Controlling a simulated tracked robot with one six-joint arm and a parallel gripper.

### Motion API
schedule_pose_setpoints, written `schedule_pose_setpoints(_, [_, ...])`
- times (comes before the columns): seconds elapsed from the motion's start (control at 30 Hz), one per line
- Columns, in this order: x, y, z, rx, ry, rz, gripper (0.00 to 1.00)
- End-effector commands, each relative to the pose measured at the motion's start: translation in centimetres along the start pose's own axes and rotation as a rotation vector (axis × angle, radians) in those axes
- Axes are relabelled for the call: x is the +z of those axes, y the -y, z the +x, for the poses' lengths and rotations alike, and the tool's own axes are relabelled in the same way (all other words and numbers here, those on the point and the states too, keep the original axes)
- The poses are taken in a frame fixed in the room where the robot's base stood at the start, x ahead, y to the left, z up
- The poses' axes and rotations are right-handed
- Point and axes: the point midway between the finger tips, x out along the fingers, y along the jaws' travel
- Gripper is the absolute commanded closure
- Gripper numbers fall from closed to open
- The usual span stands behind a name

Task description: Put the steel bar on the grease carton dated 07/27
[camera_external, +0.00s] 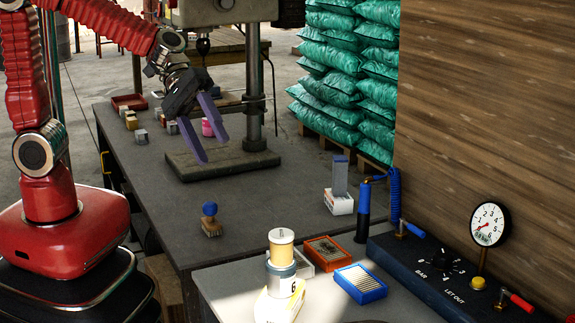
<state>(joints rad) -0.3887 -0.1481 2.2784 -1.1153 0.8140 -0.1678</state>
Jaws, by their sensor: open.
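A grey bar (340,176), which looks like the steel bar, stands upright on a small white carton with red marks (338,203) at the right of the dark bench. The bar appears to rest on the carton's top. Any date on the carton is too small to read, so I cannot tell whether it is the 07/27 one. My gripper (214,149) has its two purple fingers spread and nothing between them. It points down over the drill press base, well to the left of the bar and apart from it.
The drill press column (254,80) and base (225,161) stand beside my gripper. Small blocks (131,120) and a red tray (129,101) lie back left. A blue-topped tool (363,212) stands right of the carton. The middle bench is clear.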

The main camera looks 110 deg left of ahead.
Motion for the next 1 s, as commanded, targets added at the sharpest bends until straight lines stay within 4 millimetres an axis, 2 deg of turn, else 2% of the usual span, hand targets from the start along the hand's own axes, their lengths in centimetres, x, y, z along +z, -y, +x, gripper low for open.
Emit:
schedule_pose_setpoints(0.03, [1.8,0.6,-0.5,-0.033,0.007,0.085,0.49])
schedule_pose_setpoints(0.2, [5.9,3.7,-2.2,-0.157,0.017,0.37,0.49])
schedule_pose_setpoints(0.4, [8.9,7.3,-4.9,-0.295,0.008,0.701,0.49])
schedule_pose_setpoints(0.57, [9.8,9.9,-7.3,-0.399,-0.02,0.961,0.49])
schedule_pose_setpoints(0.73, [9.7,12.0,-10.0,-0.503,-0.066,1.214,0.49])
schedule_pose_setpoints(0.9, [9.2,12.8,-11.6,-0.565,-0.105,1.356,0.49])
schedule_pose_setpoints(1.0, [9.1,12.9,-11.9,-0.578,-0.111,1.38,0.49])
